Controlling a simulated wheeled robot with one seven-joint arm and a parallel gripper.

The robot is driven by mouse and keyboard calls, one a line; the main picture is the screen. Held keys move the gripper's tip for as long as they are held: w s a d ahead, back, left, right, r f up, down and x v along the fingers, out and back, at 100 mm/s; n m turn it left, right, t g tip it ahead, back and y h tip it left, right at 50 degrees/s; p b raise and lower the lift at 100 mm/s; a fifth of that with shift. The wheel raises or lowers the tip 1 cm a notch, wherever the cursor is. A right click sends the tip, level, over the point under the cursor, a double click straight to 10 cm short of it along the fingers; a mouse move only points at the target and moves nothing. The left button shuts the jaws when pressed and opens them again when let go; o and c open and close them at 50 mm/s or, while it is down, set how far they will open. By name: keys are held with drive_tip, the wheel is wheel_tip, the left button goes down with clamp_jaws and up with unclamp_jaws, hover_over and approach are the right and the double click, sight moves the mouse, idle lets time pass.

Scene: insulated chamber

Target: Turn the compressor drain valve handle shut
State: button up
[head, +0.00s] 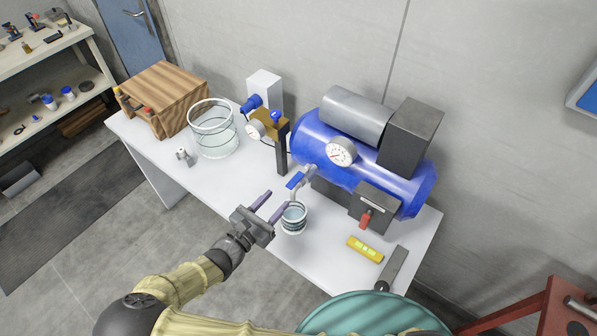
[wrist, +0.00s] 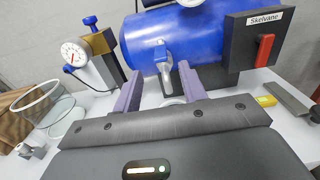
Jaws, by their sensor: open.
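The blue compressor tank (head: 385,172) lies on the white table. At its left end a metal drain valve with a blue lever handle (head: 295,180) sticks out toward the front left. In the wrist view the grey metal valve (wrist: 163,58) shows between my fingers; its blue handle is hard to tell from the blue tank (wrist: 195,42). A small clear cup (head: 293,219) stands under the valve. My gripper (head: 272,204), with purple fingers, is open and empty, in front of the valve and left of the cup. It also shows in the wrist view (wrist: 160,73).
A gauge regulator (head: 268,126) stands left of the tank, with a wire-ringed glass jar (head: 212,130) and a wooden crate (head: 165,95) beyond. A switch box with a red lever (head: 366,217), a yellow level (head: 365,249) and a dark flat tool (head: 393,268) are right.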

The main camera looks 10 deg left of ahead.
sight(296, 178)
drive_tip(key=p+x, duration=0.3)
drive_tip(key=x, duration=0.7)
drive_tip(key=shift+w+r+p, duration=0.1)
drive_tip(key=shift+r+p, duration=0.05)
drive_tip(key=shift+p, duration=0.15)
drive_tip(key=shift+w+d, duration=0.25)
drive_tip(key=shift+w, duration=0.3)
clamp_jaws()
